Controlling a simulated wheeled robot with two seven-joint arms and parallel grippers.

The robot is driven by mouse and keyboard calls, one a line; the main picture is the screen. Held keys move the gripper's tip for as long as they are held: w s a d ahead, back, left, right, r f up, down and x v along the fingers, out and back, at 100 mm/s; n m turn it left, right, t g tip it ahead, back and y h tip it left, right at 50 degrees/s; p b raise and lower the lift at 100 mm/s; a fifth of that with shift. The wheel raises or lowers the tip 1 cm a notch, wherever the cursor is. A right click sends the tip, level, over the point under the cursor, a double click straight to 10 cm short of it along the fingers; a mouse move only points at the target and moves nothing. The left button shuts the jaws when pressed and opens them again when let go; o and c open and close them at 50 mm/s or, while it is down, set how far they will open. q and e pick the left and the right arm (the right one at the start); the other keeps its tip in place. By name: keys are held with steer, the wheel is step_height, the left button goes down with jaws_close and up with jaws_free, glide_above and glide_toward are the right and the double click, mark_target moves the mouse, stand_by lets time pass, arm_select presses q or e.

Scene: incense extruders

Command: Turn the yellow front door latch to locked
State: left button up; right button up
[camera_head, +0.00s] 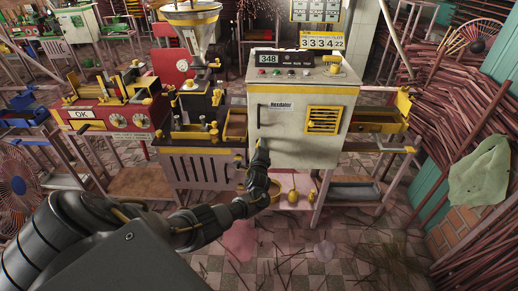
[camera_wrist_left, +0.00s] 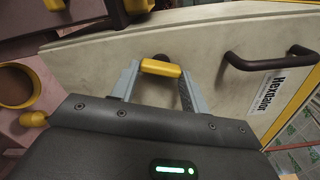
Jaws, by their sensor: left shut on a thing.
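The yellow latch (camera_wrist_left: 160,68) is a short rounded bar on the front door (camera_wrist_left: 215,55) of the pale cabinet, near the door's edge. In the left wrist view it lies crosswise between the fingers of my left gripper (camera_wrist_left: 157,78), which is shut on it. In the head view my left gripper (camera_head: 260,150) reaches the lower left of the cabinet door (camera_head: 290,140) and mostly hides the latch. My right gripper is not in view.
A dark door handle (camera_wrist_left: 270,60) stands out beside the latch, next to the Hexdalor label (camera_wrist_left: 280,90). A yellow vent (camera_head: 324,120) is on the same door. A yellow-rimmed bench (camera_head: 195,130) adjoins the cabinet.

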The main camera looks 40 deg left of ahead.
arm_select(q)
steer(key=o, duration=1)
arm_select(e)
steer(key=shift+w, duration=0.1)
arm_select(q)
steer(key=p+v, duration=0.1)
steer(key=v, duration=1)
steer(key=shift+p, duration=0.4)
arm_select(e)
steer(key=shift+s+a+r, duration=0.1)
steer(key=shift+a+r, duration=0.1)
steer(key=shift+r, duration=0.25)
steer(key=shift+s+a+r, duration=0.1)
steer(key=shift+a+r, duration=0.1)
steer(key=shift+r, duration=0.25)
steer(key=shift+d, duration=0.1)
